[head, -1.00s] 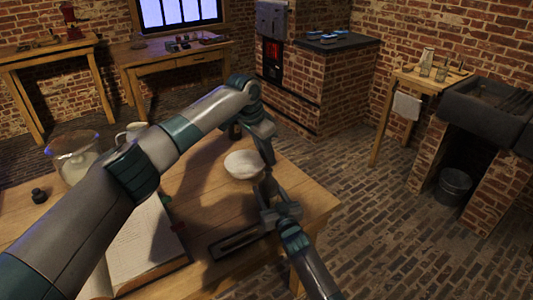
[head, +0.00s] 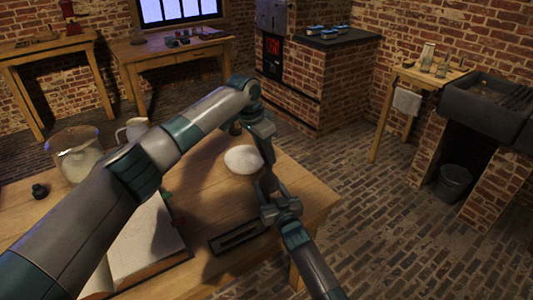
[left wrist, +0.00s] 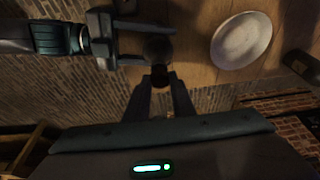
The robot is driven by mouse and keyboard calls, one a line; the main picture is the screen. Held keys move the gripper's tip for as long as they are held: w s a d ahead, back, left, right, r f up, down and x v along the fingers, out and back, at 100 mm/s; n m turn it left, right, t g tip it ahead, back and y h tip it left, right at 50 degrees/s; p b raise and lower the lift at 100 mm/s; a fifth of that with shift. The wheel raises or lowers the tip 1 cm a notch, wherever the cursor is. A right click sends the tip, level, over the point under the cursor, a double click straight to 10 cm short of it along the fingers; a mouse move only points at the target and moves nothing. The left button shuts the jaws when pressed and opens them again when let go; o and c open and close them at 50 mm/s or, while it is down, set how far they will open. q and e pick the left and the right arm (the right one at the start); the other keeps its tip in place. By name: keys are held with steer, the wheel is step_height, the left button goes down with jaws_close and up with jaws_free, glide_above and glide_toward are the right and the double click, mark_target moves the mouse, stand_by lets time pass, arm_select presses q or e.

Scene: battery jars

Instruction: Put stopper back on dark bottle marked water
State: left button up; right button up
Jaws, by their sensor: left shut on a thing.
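My left gripper (left wrist: 160,92) points down over the table and is shut on a small dark piece (left wrist: 160,75), likely the stopper. It also shows in the head view (head: 268,178). Just beyond its fingertips is a dark rounded thing (left wrist: 157,47), possibly the top of a bottle; no label is readable. My right gripper (left wrist: 140,45) comes in from the side, its two fingers spread apart beside the dark rounded thing. Whether they grip it is unclear. Another dark bottle (left wrist: 302,66) is at the right of the left wrist view; its marking cannot be read.
A white dish (head: 243,159) is on the wooden table (head: 205,200), beside the left gripper. An open book (head: 145,240), a glass jar (head: 75,155), a pale jug (head: 132,130) and a small dark inkwell-like object (head: 40,191) are to the left. A dark slotted tray (head: 238,238) lies near the front edge.

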arm_select(q)
steer(key=shift+f, duration=0.7)
steer(key=o, duration=1.1)
steer(key=shift+c, duration=0.2)
steer(key=shift+r, duration=0.15)
steer(key=v, duration=1.1)
steer(key=shift+r, duration=0.35)
steer(key=shift+s+a, duration=0.1)
steer(key=shift+a, duration=0.05)
arm_select(e)
steer(key=o, duration=1.6)
steer(key=shift+s, duration=0.1)
